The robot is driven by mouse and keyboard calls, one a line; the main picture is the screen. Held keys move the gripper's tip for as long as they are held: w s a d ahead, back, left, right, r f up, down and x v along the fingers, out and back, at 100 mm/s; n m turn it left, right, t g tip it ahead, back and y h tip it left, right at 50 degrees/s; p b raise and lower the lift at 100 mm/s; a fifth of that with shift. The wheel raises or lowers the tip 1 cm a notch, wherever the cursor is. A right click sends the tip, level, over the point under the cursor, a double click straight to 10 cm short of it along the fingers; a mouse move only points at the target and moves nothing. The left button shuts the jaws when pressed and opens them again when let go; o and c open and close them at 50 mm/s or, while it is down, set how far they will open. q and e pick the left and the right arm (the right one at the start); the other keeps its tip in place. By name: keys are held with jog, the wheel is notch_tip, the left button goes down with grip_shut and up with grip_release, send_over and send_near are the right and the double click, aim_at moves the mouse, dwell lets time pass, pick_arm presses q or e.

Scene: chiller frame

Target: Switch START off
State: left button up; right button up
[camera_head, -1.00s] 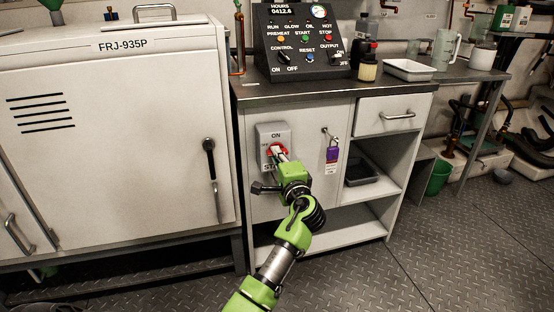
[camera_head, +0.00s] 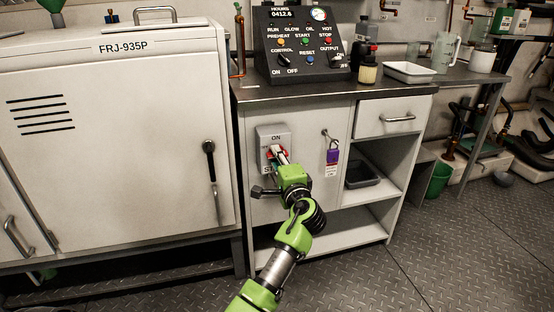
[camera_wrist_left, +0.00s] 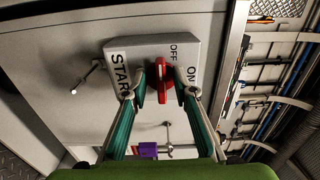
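The START switch is a grey box (camera_head: 285,133) on the cabinet front, marked ON at its top in the head view. In the left wrist view the same box (camera_wrist_left: 203,50) appears turned, with START at left, OFF at top and ON at right. Its red handle (camera_wrist_left: 162,82) lies lengthwise in line with the OFF side. My left gripper (camera_head: 279,157) is at the switch and partly hides it in the head view. In the wrist view its fingers (camera_wrist_left: 161,88) stand open on either side of the handle, with gaps visible. My right gripper is not in view.
A purple padlock tag (camera_head: 332,156) hangs from a key or hook right of the switch. The control panel (camera_head: 303,45) stands on the countertop above. A white cabinet (camera_head: 120,140) with a black handle is at left. Open shelves (camera_head: 330,238) and clear floor lie at right.

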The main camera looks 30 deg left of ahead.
pick_arm(q)
jog(key=v, duration=1.2)
jog(key=shift+f, duration=0.1)
